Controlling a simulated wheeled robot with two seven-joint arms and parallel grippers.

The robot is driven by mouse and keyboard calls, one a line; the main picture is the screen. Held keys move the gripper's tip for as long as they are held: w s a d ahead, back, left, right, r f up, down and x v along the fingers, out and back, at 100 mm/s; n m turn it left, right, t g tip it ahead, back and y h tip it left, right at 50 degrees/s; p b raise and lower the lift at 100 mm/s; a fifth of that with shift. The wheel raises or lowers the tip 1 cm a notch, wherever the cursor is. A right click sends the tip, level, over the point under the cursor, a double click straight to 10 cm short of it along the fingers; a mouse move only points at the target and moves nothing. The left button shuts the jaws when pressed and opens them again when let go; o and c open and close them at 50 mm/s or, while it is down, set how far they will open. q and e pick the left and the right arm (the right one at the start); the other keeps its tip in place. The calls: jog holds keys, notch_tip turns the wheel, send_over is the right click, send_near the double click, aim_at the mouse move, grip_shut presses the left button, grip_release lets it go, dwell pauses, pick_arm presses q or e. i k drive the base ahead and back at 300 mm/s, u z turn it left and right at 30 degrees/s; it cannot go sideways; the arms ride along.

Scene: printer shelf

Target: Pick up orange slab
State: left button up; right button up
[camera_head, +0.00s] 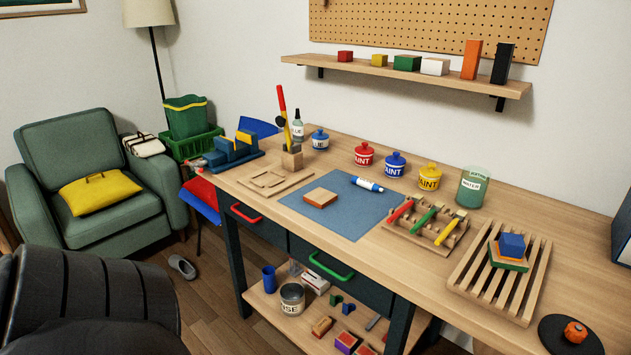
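A thin orange piece (514,257) shows in a small stack on the slatted wooden rack (468,284) at the right of the workbench. A blue block (511,245) sits on top of it and hides most of it. A green piece (509,264) lies under it. A tall orange block (471,60) stands upright on the wall shelf. A flat brown-orange wooden block (320,197) lies on the blue mat (345,222). I cannot tell which of these is the orange slab. Neither of my grippers is in view.
Red, green and yellow pieces (428,220) lie in a wooden rack between the mat and the slatted rack. Paint jars (395,165) and a green jar (473,188) stand behind. A black disc (553,334) with an orange knob lies at the bench's right. A dark ribbed shape fills the lower left.

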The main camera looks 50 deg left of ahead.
aim_at(319, 197)
jog(key=u, duration=1.6)
jog(key=k, duration=1.2)
jog(key=u, duration=1.05)
jog(key=i, duration=2.35)
jog(key=z, duration=1.5)
jog(key=i, duration=0.45)
jog(key=z, duration=0.3)
